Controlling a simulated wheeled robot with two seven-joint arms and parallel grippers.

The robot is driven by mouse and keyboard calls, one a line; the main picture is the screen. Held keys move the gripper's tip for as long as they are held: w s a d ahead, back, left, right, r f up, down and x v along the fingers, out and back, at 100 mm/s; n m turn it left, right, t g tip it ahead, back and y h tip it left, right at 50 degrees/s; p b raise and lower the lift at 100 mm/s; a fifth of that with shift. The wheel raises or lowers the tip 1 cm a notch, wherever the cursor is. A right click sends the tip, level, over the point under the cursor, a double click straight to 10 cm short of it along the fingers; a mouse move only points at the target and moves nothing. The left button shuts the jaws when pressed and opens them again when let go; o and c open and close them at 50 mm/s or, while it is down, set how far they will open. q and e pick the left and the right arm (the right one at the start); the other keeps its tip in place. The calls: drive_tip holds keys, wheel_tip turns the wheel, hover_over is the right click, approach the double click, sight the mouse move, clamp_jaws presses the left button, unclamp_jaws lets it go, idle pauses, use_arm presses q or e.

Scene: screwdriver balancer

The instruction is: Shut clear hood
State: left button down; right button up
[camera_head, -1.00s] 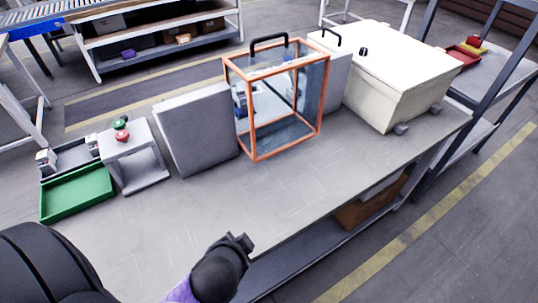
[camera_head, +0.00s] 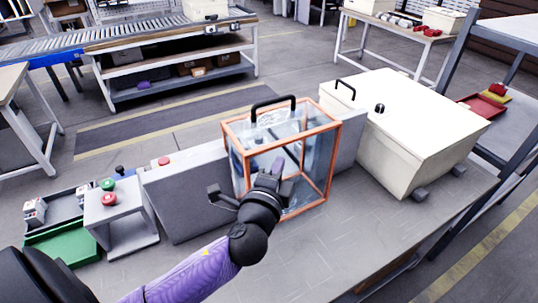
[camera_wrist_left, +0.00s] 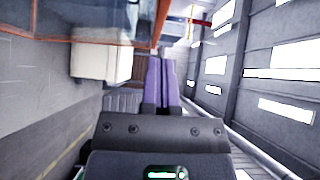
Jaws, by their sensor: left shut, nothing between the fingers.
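The clear hood (camera_head: 312,160) is a box of clear panes in an orange frame, with a black handle (camera_head: 272,101) on top. It stands on the grey bench, and equipment shows dimly through its panes. My left gripper (camera_head: 278,166) is shut and empty, in front of the hood in the head view, hiding part of its front. In the left wrist view, the purple fingers (camera_wrist_left: 163,78) are together, and the hood's orange frame (camera_wrist_left: 160,22) crosses the upper left. I cannot tell whether the fingers touch the hood. My right gripper is not in view.
A grey box (camera_head: 185,195) stands left of the hood and a large cream box (camera_head: 405,130) right of it. Farther left are a small stand with buttons (camera_head: 120,215) and a green tray (camera_head: 65,247). The bench's front right surface (camera_head: 365,230) is clear.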

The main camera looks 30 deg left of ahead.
sight(273, 147)
use_arm(q)
drive_tip(key=shift+w+a+f, duration=0.1)
drive_tip(key=shift+w+a, duration=0.3)
drive_tip(key=shift+a, duration=0.4)
drive_tip(key=shift+w+a, duration=0.4)
drive_tip(key=shift+a, duration=0.35)
